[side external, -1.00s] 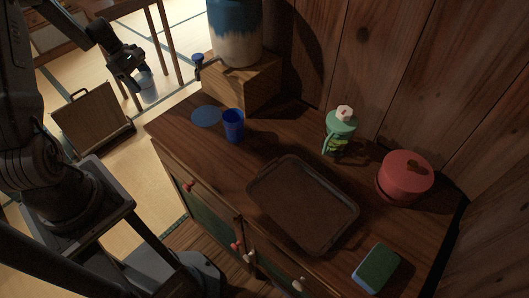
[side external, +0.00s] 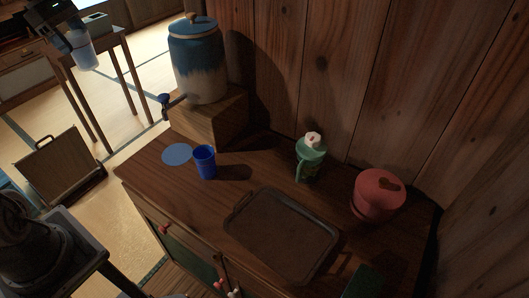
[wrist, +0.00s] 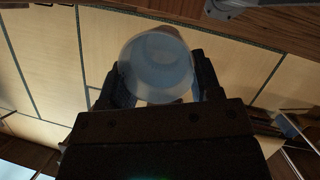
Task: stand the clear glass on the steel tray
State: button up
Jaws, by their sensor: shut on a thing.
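The clear glass (side external: 84,56), pale and translucent, hangs below my gripper (side external: 77,38) at the upper left of the side view. It is well away from the cabinet top. In the wrist view the glass (wrist: 156,66) sits between the two dark fingers of my gripper (wrist: 154,82), which are shut on it. The steel tray (side external: 280,235), dark and rectangular with a raised rim and end handles, lies flat and empty on the cabinet top, far to the right of and below my gripper in the side view.
A blue cup (side external: 205,163) and a blue disc (side external: 177,154) are left of the tray. A blue-and-white dispenser (side external: 197,65) stands on a wooden block (side external: 212,120). A green bottle (side external: 309,160) and a red pot (side external: 377,197) stand behind the tray, near the plank wall.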

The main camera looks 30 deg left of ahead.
jog(key=w+d+m, duration=0.2)
jog(key=w+d, duration=0.3)
jog(key=d, duration=0.4)
jog(key=m+g, duration=0.4)
jog(key=m, duration=0.4)
send_over(277, 227)
notch_tip(277, 227, down, 25)
jog(key=shift+d+f, duration=0.1)
jog(key=shift+f, duration=2)
jog(key=shift+f, duration=0.1)
